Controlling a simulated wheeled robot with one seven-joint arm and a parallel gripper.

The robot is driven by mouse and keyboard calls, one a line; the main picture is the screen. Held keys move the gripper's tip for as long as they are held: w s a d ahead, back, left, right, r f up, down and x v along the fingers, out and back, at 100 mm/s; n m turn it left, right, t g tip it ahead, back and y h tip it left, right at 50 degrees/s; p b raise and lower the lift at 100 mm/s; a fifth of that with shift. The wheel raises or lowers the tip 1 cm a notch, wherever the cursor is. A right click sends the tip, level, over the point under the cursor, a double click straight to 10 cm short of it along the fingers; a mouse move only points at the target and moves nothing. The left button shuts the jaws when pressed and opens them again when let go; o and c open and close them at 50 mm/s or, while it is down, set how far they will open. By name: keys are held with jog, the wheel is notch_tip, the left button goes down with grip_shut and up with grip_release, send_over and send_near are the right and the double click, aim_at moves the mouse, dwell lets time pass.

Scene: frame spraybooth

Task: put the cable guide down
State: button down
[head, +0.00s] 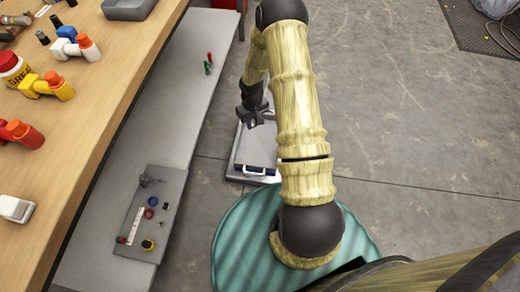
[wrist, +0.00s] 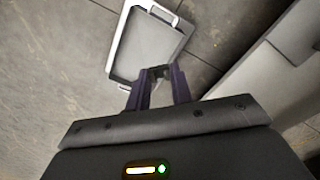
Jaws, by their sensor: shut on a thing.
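My gripper (head: 257,118) hangs over a shallow grey tray (head: 241,157) on the floor. In the wrist view the two fingers (wrist: 159,72) are closed around a small dark piece (wrist: 158,73), which I take to be the cable guide. It is mostly hidden between the fingertips and its shape is hard to make out. The tray also shows in the wrist view (wrist: 113,50), with a pale rim, beyond the fingertips. The tray's inside looks empty there. I cannot tell whether the held piece touches the tray.
A wooden bench (head: 95,125) with bottles and fittings stands at left. A lower grey shelf (head: 180,110) beside it bears a dark tray (head: 170,190) with small parts and red and green items (head: 208,64). Concrete floor (head: 400,120) is open at right.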

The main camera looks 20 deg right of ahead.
jog(key=b, duration=2.2)
send_over(266, 161)
notch_tip(266, 161, down, 25)
jog(key=shift+n, duration=0.4)
jog(key=shift+d, duration=0.1)
notch_tip(266, 161, down, 6)
jog(key=b, duration=0.4)
jog(key=shift+f, duration=0.1)
notch_tip(266, 161, down, 4)
jog(key=b, duration=0.2)
jog(key=shift+b, duration=0.35)
